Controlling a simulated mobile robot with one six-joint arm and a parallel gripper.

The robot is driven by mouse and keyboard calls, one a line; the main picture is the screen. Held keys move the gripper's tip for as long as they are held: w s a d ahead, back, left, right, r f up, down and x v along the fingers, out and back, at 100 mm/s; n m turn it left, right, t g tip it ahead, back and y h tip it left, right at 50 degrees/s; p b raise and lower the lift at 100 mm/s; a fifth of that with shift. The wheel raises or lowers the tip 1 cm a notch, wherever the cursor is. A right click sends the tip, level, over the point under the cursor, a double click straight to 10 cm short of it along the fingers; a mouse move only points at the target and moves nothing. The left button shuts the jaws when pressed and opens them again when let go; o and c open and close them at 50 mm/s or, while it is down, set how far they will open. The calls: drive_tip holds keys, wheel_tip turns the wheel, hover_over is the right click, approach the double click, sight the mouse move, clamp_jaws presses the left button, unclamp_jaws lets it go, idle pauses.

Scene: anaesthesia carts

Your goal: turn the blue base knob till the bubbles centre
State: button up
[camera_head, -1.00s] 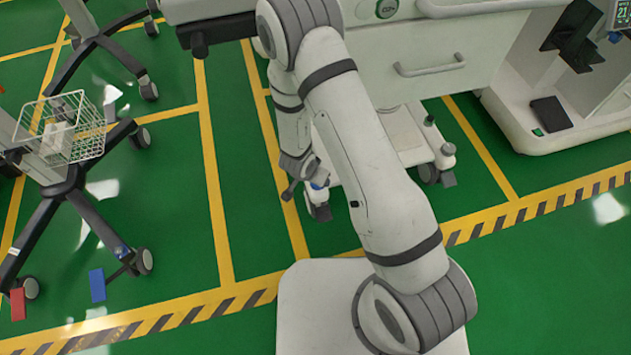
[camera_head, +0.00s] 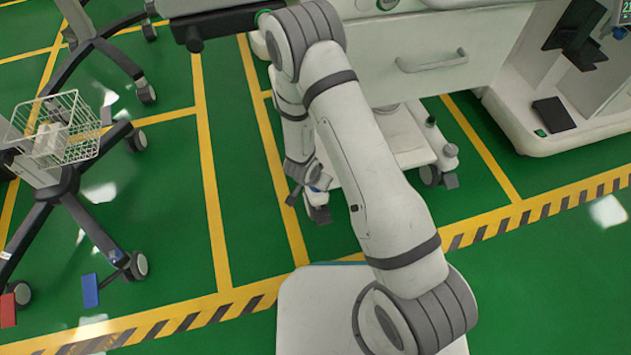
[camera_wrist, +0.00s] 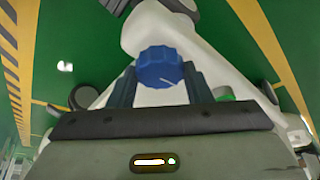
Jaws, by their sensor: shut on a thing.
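The blue base knob (camera_wrist: 160,66) has ribbed sides and a pale mark line on its face. It stands on the white cart base (camera_wrist: 160,30). In the wrist view it sits between the two dark fingers of my gripper (camera_wrist: 160,82), which is shut on it. A green-topped piece (camera_wrist: 224,93) shows just right of the right finger. I cannot make out any bubbles in either view.
The white cart (camera_head: 440,55) with a drawer handle stands behind my arm. Another white cart (camera_head: 540,125) is at the right. Green floor is open between.

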drive_tip(key=shift+c, duration=1.4)
drive_tip(key=shift+f+n+b, duration=0.1)
drive_tip(key=shift+n+b, duration=0.2)
drive_tip(key=n+b, duration=0.1)
drive_tip(key=n+y+b, duration=0.1)
drive_tip(key=n, duration=0.1)
drive_tip(key=shift+d+f+t+y+b, duration=0.1)
drive_tip(key=shift+t+y+b, duration=0.2)
drive_tip(key=n+y+b, duration=0.1)
drive_tip(key=n, duration=0.3)
drive_tip(key=shift+d, duration=0.15)
drive_tip(key=n, duration=0.1)
drive_tip(key=n+y, duration=0.1)
drive_tip(key=n, duration=0.1)
drive_tip(key=n+p, duration=0.1)
drive_tip(key=shift+r+y, duration=0.3)
drive_tip(key=shift+y, duration=0.1)
drive_tip(key=shift+n+g+y+p, duration=0.55)
drive_tip(key=shift+n+p, duration=0.55)
drive_tip(key=shift+n, duration=0.5)
drive_tip(key=shift+f, duration=0.1)
